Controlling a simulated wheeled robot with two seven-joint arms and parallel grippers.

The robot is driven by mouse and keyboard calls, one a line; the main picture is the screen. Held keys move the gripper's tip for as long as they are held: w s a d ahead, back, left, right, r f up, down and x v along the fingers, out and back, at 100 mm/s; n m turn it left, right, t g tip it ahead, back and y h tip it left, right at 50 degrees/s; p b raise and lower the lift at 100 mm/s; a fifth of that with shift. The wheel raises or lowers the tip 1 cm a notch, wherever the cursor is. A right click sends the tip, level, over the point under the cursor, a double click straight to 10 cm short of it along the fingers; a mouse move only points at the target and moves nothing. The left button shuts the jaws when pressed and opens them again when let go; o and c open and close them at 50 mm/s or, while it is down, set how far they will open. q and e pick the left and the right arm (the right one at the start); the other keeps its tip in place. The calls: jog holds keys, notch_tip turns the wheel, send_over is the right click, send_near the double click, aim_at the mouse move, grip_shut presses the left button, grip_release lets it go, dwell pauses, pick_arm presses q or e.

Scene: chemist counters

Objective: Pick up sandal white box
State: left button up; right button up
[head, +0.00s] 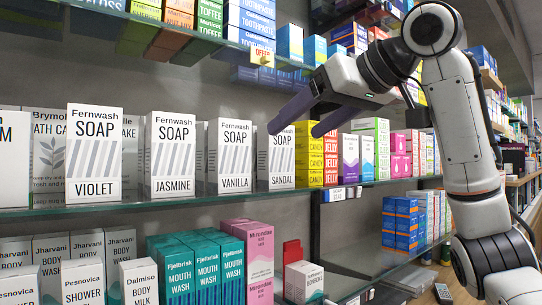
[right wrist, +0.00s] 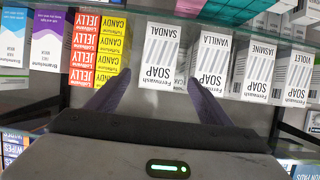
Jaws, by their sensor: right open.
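The white sandal soap box (head: 281,158) stands upright on the middle glass shelf in the head view, the rightmost of the soap boxes, with SANDAL at its foot. In the right wrist view the sandal box (right wrist: 159,55) appears upside down, ahead of and between the fingers. My right gripper (head: 297,122) comes in from the right, open and empty. Its dark fingers also show in the right wrist view (right wrist: 155,90), spread to either side of the box's near end. I cannot tell whether they touch it. My left gripper is not in view.
The vanilla soap box (head: 234,156) stands left of the sandal box, then jasmine (head: 173,155) and violet (head: 94,153). An upper shelf (head: 262,55) with toothpaste boxes overhangs. Mouthwash boxes (head: 206,266) stand below.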

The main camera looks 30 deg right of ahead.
aim_at(283, 145)
jog(key=x, duration=0.5)
jog(key=p+x, duration=0.1)
jog(key=x, duration=0.1)
jog(key=shift+w+d+f, duration=0.15)
jog(key=shift+f, duration=0.35)
jog(key=c, duration=1.1)
